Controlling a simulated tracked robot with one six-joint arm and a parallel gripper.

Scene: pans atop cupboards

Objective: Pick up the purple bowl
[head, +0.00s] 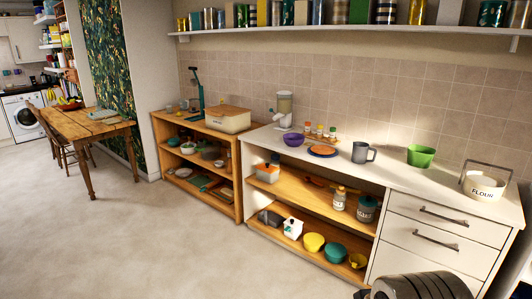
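The purple bowl (293,139) sits upright on the white countertop, left of an orange and blue plate stack (322,151) and below the white dispenser. It looks small and its rim faces up. My gripper's fingers do not show. A dark ribbed part at the bottom right edge appears to be part of my own arm, far from the bowl in the picture.
The counter (400,166) also holds a dispenser (284,108), spice jars (319,131), a grey mug (362,153), a green bowl (420,156) and a flour tin (484,186). Open shelves lie below. The floor (160,240) in front is clear; a wooden table (90,122) stands at left.

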